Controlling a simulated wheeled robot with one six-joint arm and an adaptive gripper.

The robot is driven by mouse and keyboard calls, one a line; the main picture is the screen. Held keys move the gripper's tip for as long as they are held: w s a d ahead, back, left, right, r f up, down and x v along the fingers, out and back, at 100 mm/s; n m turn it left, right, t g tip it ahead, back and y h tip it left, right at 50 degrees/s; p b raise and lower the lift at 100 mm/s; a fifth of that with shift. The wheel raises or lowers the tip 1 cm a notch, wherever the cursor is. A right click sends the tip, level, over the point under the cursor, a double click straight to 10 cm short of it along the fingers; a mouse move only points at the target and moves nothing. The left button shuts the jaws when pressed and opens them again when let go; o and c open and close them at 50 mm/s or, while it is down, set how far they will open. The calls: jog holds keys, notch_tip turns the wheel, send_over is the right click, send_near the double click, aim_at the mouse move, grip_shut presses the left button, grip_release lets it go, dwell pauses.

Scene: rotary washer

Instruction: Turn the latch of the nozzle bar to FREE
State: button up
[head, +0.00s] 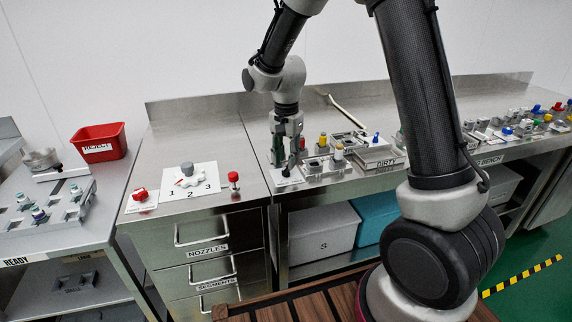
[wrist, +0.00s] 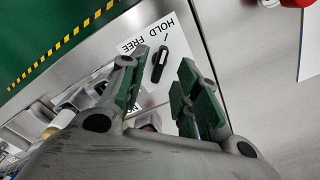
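The latch (wrist: 159,64) is a small black lever on a white label plate (wrist: 181,62) printed HOLD and FREE. In the wrist view the lever lies lengthwise, with its far end near the tick mark beside HOLD. My gripper (wrist: 166,78) is open, with green-padded fingers on either side of the lever's line; I cannot tell whether either finger touches it. In the head view my gripper (head: 287,150) points down over the label plate (head: 284,182) at the bench's front left. The nozzle bar itself is hard to make out there.
Fixtures with coloured knobs (head: 323,140) stand close right of my gripper, beside a box marked DIRTY (head: 374,157). A red knob on a post (head: 233,177) and a numbered selector plate (head: 207,183) are on the left counter. A red REJECT bin (head: 99,143) stands farther left.

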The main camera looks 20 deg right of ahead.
aim_at(287, 171)
jog(key=shift+f, duration=1.4)
grip_shut()
